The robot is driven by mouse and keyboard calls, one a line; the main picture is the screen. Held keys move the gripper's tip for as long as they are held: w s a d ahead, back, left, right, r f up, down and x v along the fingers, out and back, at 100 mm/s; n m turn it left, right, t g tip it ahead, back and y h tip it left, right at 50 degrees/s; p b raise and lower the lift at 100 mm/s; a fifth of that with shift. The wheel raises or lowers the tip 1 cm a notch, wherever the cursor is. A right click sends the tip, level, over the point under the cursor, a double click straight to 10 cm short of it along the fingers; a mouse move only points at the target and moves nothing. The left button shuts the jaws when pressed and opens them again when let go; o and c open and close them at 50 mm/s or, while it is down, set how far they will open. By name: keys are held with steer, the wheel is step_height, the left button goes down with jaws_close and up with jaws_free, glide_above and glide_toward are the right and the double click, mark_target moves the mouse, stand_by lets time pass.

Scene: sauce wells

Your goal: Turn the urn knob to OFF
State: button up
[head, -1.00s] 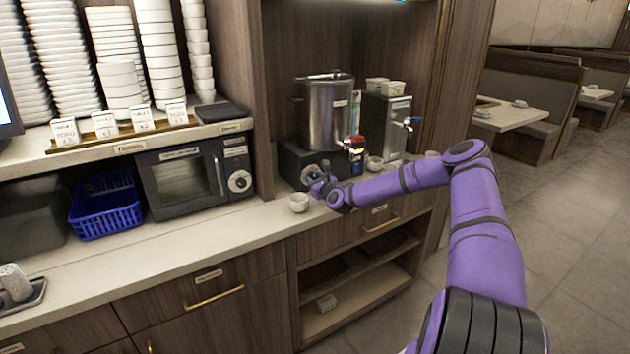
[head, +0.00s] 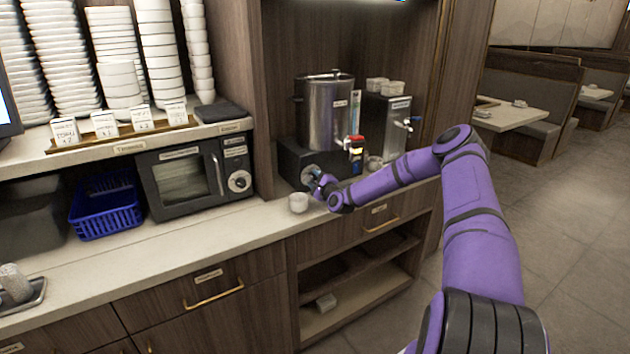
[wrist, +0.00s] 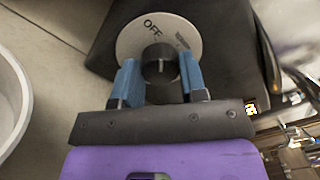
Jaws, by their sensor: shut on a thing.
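The urn (head: 325,110) is a tall steel pot on a dark base (head: 293,158) at the back of the counter. Its knob (wrist: 160,66) is a dark round dial on a pale disc (wrist: 133,58) in the wrist view. The disc has "OFF" printed at its upper left. A light line on the knob points roughly up in the picture, to the right of "OFF". My gripper (wrist: 160,80) has its blue fingers on both sides of the knob and is shut on it. In the head view my gripper (head: 320,183) hides most of the knob.
A white cup (head: 298,203) stands on the counter just left of my gripper; its rim (wrist: 14,90) shows in the wrist view. A dispenser (head: 385,125) with cups stands right of the urn. A microwave (head: 190,178) is at the left.

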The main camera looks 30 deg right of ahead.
steer(key=shift+n, duration=1.1)
steer(key=shift+f, duration=0.1)
steer(key=o, duration=0.9)
steer(key=s, duration=1)
steer(key=shift+s+a+f, duration=0.15)
steer(key=shift+s+f, duration=0.05)
steer(key=shift+s, duration=0.2)
